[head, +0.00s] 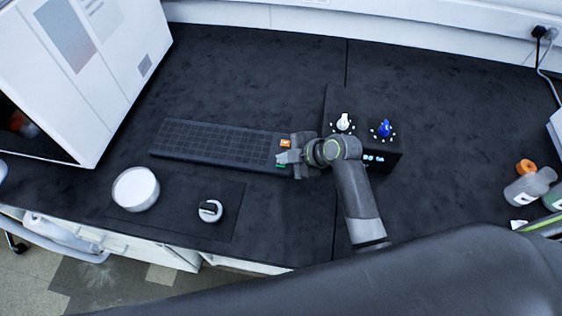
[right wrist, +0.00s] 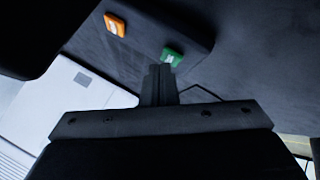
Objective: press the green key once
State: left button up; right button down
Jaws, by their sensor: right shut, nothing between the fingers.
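The green key (head: 281,165) is at the right end of a long dark keypad (head: 215,143) in the head view, partly covered by my right gripper. My right gripper (head: 285,157) is shut and empty, with its fingertips close to the green key. In the right wrist view the green key (right wrist: 172,57) shows just beyond the closed fingertips (right wrist: 160,70). I cannot tell whether they touch. An orange key (head: 285,143) lies just behind the green one; it also shows in the right wrist view (right wrist: 114,25). My left gripper is not in view.
A dark control box (head: 365,112) with a white knob (head: 344,121), a blue knob (head: 384,128) and a lit display stands to the right. A white round dish (head: 135,189) and a knobbed device (head: 210,211) stand in front.

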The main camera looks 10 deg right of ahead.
aim_at(285, 165)
jog(key=shift+f, duration=0.35)
jog(key=shift+r, duration=0.1)
dwell(0.4)
jog(key=shift+r+p, duration=0.7)
jog(key=shift+r, duration=0.05)
notch_tip(285, 165, up, 5)
jog(key=p, duration=0.4)
jog(key=shift+p, duration=0.4)
dwell(0.4)
